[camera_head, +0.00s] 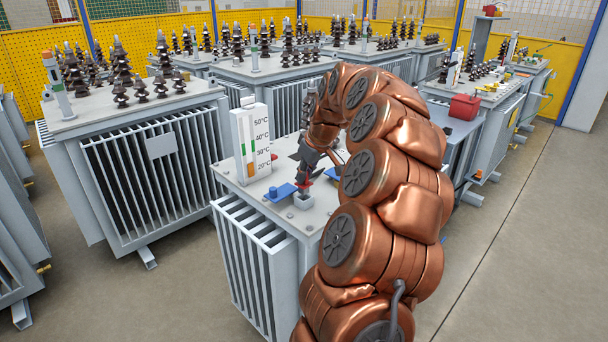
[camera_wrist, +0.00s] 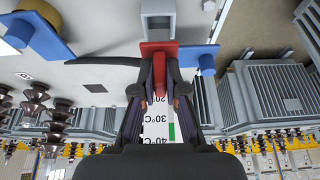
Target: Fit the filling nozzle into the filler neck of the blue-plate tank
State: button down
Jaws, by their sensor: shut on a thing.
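The tank (camera_head: 262,203) in front has a pale top with a blue plate (camera_head: 280,193) on it. The filler neck (camera_head: 303,201) is a small grey square socket beside that plate; it also shows at the top of the wrist view (camera_wrist: 158,28). My gripper (camera_head: 307,171) is above the neck, its fingers closed around the red filling nozzle (camera_wrist: 158,52). The nozzle lines up closely with the neck in both views. I cannot tell whether its tip touches or enters the neck. My arm and fingers hide part of the tank top.
A tall white temperature gauge (camera_head: 253,143) stands on the tank top, close to the left of my gripper. Other grey tanks with dark insulators (camera_head: 140,150) crowd the left and back. A red box (camera_head: 464,107) sits at the right. The floor at right (camera_head: 530,230) is clear.

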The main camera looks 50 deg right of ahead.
aim_at(307, 179)
jog(key=shift+f+b, duration=1.3)
jog(key=shift+f, duration=0.6)
dwell(0.6)
jog(key=c, duration=1.1)
grip_release()
jog(key=shift+c, duration=0.2)
jog(key=shift+r, duration=0.1)
jog(key=v, duration=1.2)
